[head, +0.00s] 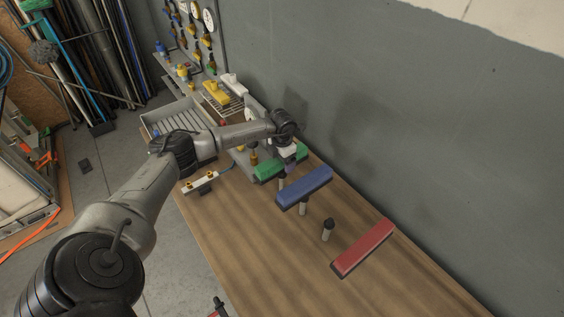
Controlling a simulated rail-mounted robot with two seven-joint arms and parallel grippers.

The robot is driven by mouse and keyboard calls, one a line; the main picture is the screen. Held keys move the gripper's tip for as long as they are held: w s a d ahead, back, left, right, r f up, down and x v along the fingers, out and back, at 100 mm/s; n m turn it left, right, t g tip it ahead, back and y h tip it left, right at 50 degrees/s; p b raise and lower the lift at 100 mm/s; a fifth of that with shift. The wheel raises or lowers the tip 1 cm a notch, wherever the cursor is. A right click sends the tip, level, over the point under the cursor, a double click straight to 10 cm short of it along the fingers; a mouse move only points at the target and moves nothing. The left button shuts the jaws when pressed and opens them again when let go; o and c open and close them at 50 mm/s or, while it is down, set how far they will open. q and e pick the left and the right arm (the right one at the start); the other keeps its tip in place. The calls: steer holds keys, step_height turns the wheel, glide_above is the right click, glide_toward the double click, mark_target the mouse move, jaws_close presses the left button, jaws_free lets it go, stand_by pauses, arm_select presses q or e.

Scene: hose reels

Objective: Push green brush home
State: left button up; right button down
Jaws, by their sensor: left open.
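The green brush (267,171) lies toward the far part of the wooden bench, near the wall, with its long side slanting up to the right. My left arm reaches over the bench from the left. My left gripper (287,159) is open and points down at the middle of the green brush, hiding part of it. I cannot tell whether the fingers touch the brush. A blue brush (304,187) lies just nearer, and a red brush (362,248) lies farther toward the lower right.
Dark-topped posts (327,230) stand on the bench (265,250) between the brushes. A white strip with yellowish knobs (200,182) lies at the left edge. A grey tray (155,124) and a rack with a yellow item (216,92) stand behind. The near bench is largely clear.

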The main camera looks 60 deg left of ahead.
arm_select(q)
step_height(320, 180, up, 12)
steer(key=shift+r+b, duration=0.25)
steer(key=shift+b, duration=0.2)
stand_by(0.4)
